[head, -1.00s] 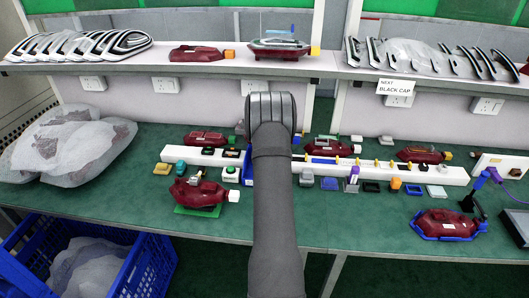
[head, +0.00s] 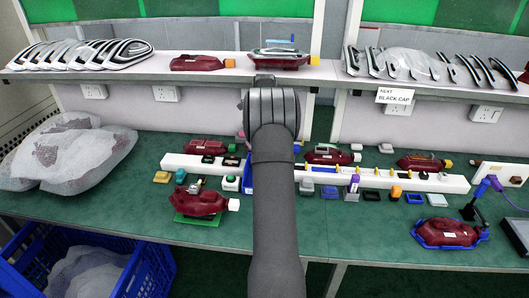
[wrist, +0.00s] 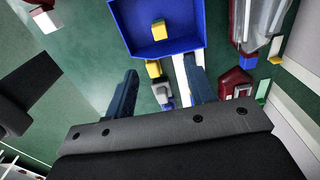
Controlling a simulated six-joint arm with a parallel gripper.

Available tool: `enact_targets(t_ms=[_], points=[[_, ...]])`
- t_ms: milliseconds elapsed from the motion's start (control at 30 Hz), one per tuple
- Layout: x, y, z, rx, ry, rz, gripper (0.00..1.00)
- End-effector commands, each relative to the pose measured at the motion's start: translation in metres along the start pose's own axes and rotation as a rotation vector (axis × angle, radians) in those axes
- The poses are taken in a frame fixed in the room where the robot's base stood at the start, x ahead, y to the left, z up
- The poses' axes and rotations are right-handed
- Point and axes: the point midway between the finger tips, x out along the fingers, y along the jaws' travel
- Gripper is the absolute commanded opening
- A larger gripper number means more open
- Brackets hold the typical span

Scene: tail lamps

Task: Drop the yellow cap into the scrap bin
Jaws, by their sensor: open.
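In the wrist view, a yellow cap-like block (wrist: 159,30) lies inside a blue open bin (wrist: 116,12). A second yellow block (wrist: 153,68) shows just outside the bin's near wall, between my fingers in the picture. I cannot tell which one is the task's cap. My gripper (wrist: 160,78) is open, its two dark fingers spread with nothing clearly held between them. In the head view, the arm hides the fingers and most of the blue bin (head: 246,173).
A white rail (head: 350,176) with yellow pegs crosses the green bench. Dark red lamps (head: 201,202) and small coloured caps stand around it. A shelf (head: 215,72) runs behind. A blue crate (head: 140,262) is at lower left, a dark stand (head: 473,208) at right.

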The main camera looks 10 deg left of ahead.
Motion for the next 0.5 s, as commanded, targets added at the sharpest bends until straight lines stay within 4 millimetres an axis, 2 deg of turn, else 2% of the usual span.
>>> enact_targets(t_ms=[100, 200, 333, 500], points=[[-0.027, -0.001, 0.0, 0.0, 0.0, -0.003, 0.5], [-0.042, -0.001, 0.0, 0.0, 0.0, -0.002, 0.5], [-0.054, 0.0, 0.0, 0.0, 0.0, -0.001, 0.5], [-0.06, 0.0, 0.0, 0.0, 0.0, 0.001, 0.5]])
